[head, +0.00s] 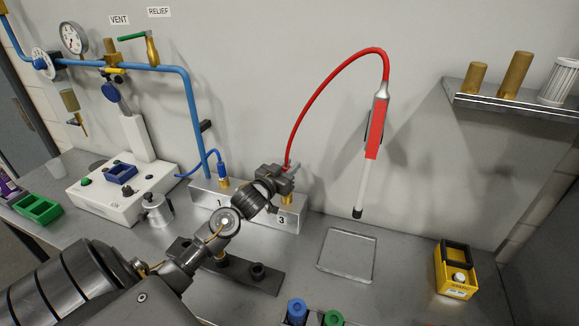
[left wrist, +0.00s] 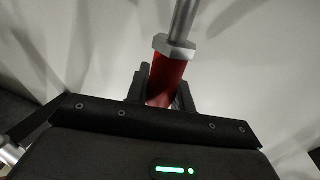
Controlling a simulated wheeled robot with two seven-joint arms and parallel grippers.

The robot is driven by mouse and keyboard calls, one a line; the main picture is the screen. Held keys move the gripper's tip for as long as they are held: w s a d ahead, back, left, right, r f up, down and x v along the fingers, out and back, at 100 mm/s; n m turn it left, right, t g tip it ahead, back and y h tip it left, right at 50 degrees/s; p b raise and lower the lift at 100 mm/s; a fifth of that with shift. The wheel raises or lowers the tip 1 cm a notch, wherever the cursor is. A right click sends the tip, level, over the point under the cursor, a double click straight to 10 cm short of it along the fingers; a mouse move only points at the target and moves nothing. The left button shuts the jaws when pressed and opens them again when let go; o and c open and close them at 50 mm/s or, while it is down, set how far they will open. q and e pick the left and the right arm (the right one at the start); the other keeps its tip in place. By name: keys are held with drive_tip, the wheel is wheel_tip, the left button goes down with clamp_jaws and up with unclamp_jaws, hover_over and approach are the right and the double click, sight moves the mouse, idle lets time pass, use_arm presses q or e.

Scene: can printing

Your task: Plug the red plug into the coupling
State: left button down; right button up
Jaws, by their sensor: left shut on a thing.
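My left gripper (head: 284,176) is shut on the red plug, above the right part of the grey manifold block (head: 291,222). In the left wrist view, the plug's red body (left wrist: 166,78) sits between the fingers (left wrist: 160,88), with a silver hex collar and metal tube beyond it. In the head view my gripper mostly hides the plug; the red hose (head: 318,93) rises from it. A brass coupling (head: 286,199) stands on the block above the number 3, under the gripper. I cannot tell whether plug and coupling touch. My right gripper is not in view.
A blue plug (head: 223,171) stands on the coupling near number 1. The red hose arches to a red-and-white wand (head: 375,140) on the wall. A clear square plate (head: 347,250) and a yellow device (head: 455,270) lie right. My arm covers the block's middle.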

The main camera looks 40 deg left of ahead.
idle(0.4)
use_arm(q)
drive_tip(key=shift+p, duration=0.55)
idle(0.5)
drive_tip(key=shift+f+b, duration=1.3)
drive_tip(key=shift+f, duration=0.9)
drive_tip(key=c, duration=1.1)
unclamp_jaws()
drive_tip(key=shift+s+f, duration=0.1)
drive_tip(key=shift+s+d+b, duration=0.15)
drive_tip(key=shift+s+b, duration=0.4)
drive_tip(key=shift+s, duration=1.2)
drive_tip(key=shift+s+d+b, duration=0.15)
drive_tip(key=shift+s+b, duration=0.35)
drive_tip(key=shift+s, duration=1.3)
drive_tip(key=shift+s+d+b, duration=0.15)
drive_tip(key=shift+s+b, duration=0.4)
drive_tip(key=shift+s, duration=1.2)
